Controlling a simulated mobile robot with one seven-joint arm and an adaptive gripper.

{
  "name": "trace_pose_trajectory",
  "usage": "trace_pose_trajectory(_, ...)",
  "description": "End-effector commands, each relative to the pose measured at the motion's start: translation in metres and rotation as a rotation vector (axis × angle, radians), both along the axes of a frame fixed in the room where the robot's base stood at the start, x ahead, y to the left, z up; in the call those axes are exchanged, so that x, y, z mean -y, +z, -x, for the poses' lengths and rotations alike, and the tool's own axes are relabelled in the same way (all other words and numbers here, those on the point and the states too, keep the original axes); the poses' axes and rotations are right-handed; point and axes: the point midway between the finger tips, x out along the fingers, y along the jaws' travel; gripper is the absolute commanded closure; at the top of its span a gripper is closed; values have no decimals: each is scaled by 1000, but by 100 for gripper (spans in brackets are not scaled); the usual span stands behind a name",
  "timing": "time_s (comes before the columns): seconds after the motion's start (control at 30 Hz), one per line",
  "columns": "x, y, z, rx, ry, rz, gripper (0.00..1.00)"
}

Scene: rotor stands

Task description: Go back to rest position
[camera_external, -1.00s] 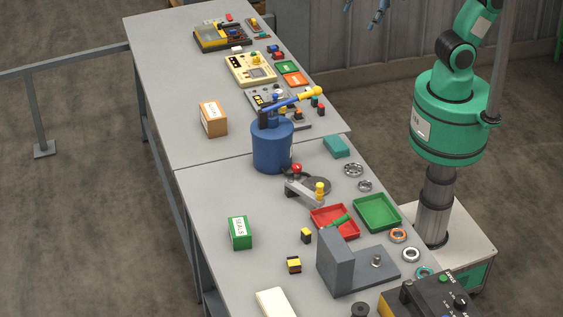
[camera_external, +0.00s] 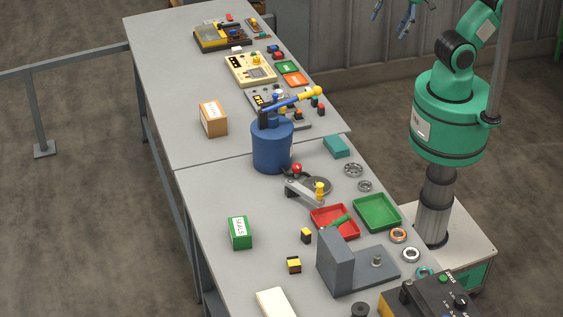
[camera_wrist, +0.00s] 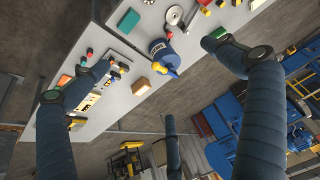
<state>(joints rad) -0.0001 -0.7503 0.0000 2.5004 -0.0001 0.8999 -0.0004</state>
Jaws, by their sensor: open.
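My gripper (camera_external: 393,18) shows at the top edge of the external view, in the air near the grey wall and clear of the tables. Its blue fingers are spread apart with nothing between them. In the wrist view the dark fingers of my gripper (camera_wrist: 150,75) stand wide apart, and the table lies well beyond them. The upper part of my arm is cut off by the top of the external view.
The grey tables (camera_external: 203,190) hold a blue cylinder (camera_external: 272,147) with a yellow-tipped lever, a red tray (camera_external: 335,220), a green tray (camera_external: 377,212), a grey bracket (camera_external: 340,262), a green box (camera_external: 240,232) and an orange box (camera_external: 213,118). A railing (camera_external: 65,68) stands at left.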

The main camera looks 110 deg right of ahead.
Motion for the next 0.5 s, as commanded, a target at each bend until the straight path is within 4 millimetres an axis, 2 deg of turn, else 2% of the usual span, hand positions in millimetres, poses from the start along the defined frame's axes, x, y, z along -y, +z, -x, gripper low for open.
trace_pose_trajectory(0.27,0,-26,0,0,0,0,0)
trace_pose_trajectory(0.5,0,-70,0,0,0,0,0)
